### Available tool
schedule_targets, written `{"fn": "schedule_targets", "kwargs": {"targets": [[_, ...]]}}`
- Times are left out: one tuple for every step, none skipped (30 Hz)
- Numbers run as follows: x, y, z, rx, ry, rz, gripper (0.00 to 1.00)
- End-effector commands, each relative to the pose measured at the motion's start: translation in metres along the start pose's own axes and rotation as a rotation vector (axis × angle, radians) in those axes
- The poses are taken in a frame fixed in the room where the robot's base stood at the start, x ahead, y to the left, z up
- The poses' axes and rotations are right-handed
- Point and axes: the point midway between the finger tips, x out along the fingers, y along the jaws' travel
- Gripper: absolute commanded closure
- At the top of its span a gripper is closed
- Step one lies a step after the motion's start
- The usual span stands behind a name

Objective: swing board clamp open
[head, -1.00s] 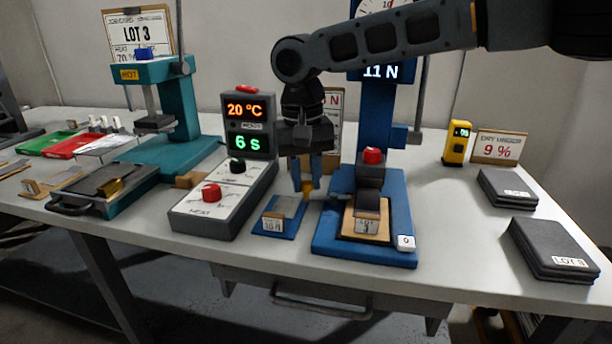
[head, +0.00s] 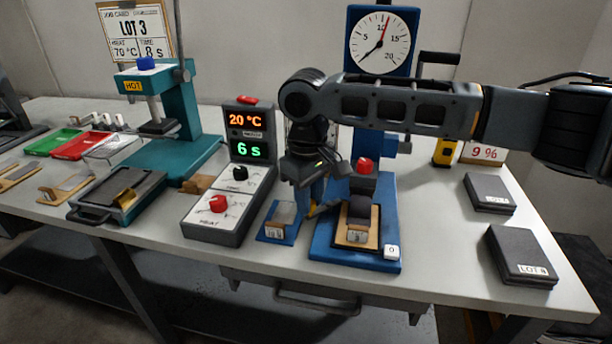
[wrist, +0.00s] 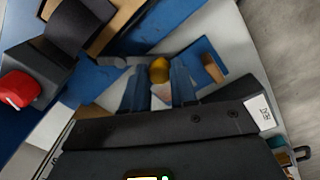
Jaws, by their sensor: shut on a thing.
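The blue press base (head: 318,250) carries a tan board (head: 343,240) with a dark grey strip (head: 362,208) on it. A small yellow knob (head: 312,210) is at the base's left side. In the wrist view the knob (wrist: 159,70) is between the two blue fingertips of my gripper (wrist: 157,82), with a short grey metal piece (wrist: 120,62) beside it; I take these as the clamp's lever. My gripper (head: 314,196) is shut on the knob. The clamp's pivot and exact angle are unclear, partly hidden by my gripper.
A small blue stand (head: 277,222) and the control box (head: 237,205) are close left. Dark stacked sheets (head: 522,256) lie right. The teal press (head: 181,105) is far left. The table's front edge is mostly clear.

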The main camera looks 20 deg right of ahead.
Motion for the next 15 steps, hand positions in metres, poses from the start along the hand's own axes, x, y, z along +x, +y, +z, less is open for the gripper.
{"fn": "schedule_targets", "kwargs": {"targets": [[-0.004, -0.001, 0.004, -0.04, 0.0, -0.006, 1.0], [-0.005, -0.001, 0.005, -0.068, 0.002, -0.006, 1.0], [-0.004, -0.001, 0.007, -0.107, 0.003, -0.005, 1.0], [-0.004, -0.001, 0.009, -0.135, 0.004, -0.005, 1.0], [-0.004, -0.001, 0.01, -0.164, 0.007, -0.005, 1.0], [-0.004, -0.001, 0.012, -0.201, 0.009, -0.005, 1.0], [-0.003, -0.001, 0.014, -0.229, 0.01, -0.005, 1.0], [-0.003, -0.001, 0.015, -0.257, 0.011, -0.004, 1.0], [-0.003, -0.001, 0.017, -0.293, 0.013, -0.005, 1.0], [-0.003, 0.0, 0.018, -0.32, 0.015, -0.004, 1.0], [-0.002, 0.0, 0.02, -0.347, 0.017, -0.004, 1.0], [-0.002, 0.001, 0.021, -0.382, 0.018, -0.004, 1.0], [-0.002, 0.001, 0.023, -0.406, 0.02, -0.003, 1.0], [-0.002, 0.001, 0.024, -0.43, 0.021, -0.003, 1.0], [-0.002, 0.002, 0.025, -0.462, 0.023, -0.003, 1.0]]}}
